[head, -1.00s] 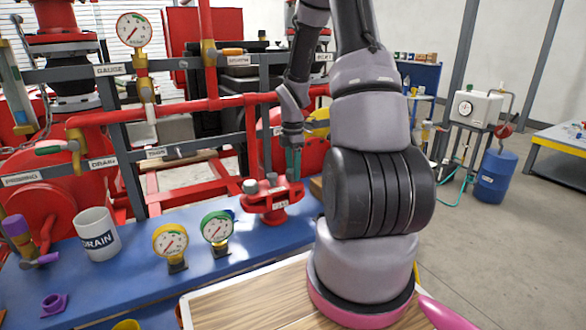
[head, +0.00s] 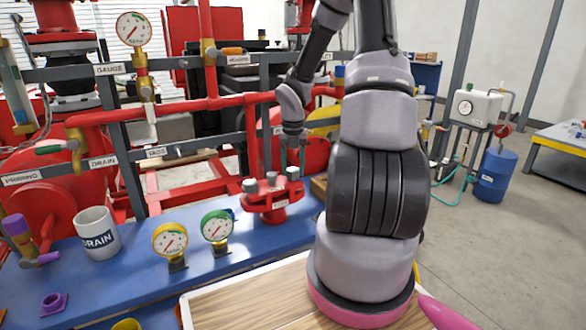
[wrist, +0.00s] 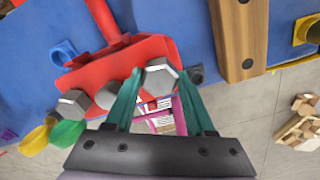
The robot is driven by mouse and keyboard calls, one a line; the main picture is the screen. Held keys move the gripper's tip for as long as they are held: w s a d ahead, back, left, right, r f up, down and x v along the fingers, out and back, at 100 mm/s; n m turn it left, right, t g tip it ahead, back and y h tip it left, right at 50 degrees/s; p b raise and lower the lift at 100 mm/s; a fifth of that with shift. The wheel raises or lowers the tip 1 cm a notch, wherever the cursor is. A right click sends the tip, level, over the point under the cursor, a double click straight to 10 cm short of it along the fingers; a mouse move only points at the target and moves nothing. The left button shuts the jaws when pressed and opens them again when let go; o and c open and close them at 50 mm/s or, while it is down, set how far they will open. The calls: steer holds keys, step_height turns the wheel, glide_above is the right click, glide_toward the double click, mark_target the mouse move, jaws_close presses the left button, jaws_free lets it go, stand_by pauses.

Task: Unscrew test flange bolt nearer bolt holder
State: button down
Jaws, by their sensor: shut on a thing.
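The red test flange (head: 270,212) stands on the blue bench and carries grey hex-headed bolts. In the wrist view the flange (wrist: 105,67) is at upper left. The bolt (wrist: 161,74) on the side toward a wooden block (wrist: 240,38) with dark holes, which looks like the bolt holder, is between my teal fingertips. My gripper (wrist: 160,78) is shut on this bolt's head. In the head view my gripper (head: 297,160) comes down from above onto the flange's right side. Two other bolts (wrist: 73,103) (wrist: 107,96) are clear of the fingers. The bolt's shank is hidden.
Yellow (head: 170,241) and green (head: 217,227) gauges and a white DRAIN mug (head: 97,233) stand left of the flange. Red pipes (head: 170,110) and grey rails run close behind. The wooden block (head: 318,187) sits just right of the flange, partly behind my arm.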

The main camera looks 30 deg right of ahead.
steer(key=shift+n, duration=0.7)
steer(key=shift+c, duration=0.9)
jaws_free()
step_height(320, 180, up, 11)
